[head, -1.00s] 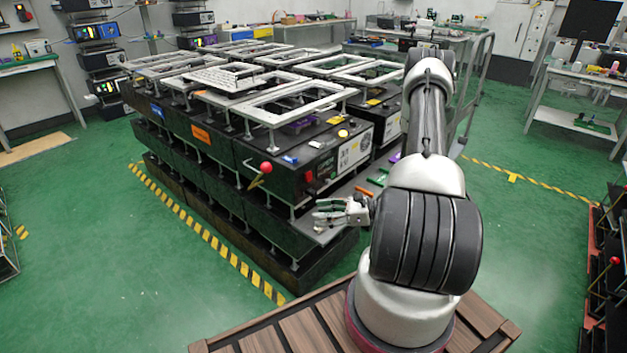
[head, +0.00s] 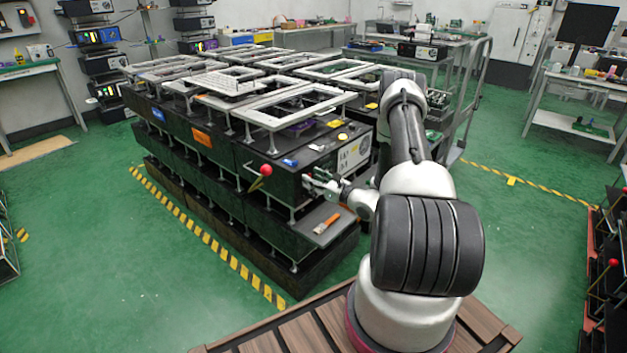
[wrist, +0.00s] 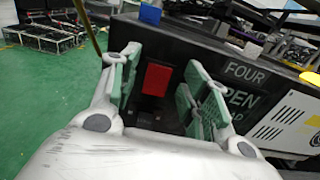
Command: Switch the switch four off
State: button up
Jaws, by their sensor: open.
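Switch four is a red rocker (wrist: 157,80) on the dark face of a black box (wrist: 225,58), beside the printed word FOUR in the wrist view. My gripper (wrist: 158,88) is open, its two green-padded fingers on either side of the red switch in that picture. I cannot tell whether they touch it. In the head view my gripper (head: 312,183) is at the front corner of the black box, to the right of the red-knobbed lever. It hides the switch there.
A lever with a red ball knob (head: 266,170) sticks out left of my gripper. Metal frames (head: 290,108) stand on top of the boxes. An orange-handled tool (head: 327,223) lies on the grey ledge below.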

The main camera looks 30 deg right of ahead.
jog(key=shift+w+a, duration=0.1)
jog(key=shift+w, duration=0.05)
jog(key=c, duration=1)
jog(key=shift+f+t+y, duration=0.4)
jog(key=shift+f+t, duration=0.1)
jog(key=shift+t, duration=0.6)
jog(key=shift+f+t+y, duration=0.15)
jog(key=shift+t+y, duration=0.25)
jog(key=shift+t, duration=0.6)
jog(key=o, duration=1)
jog(key=v, duration=1.2)
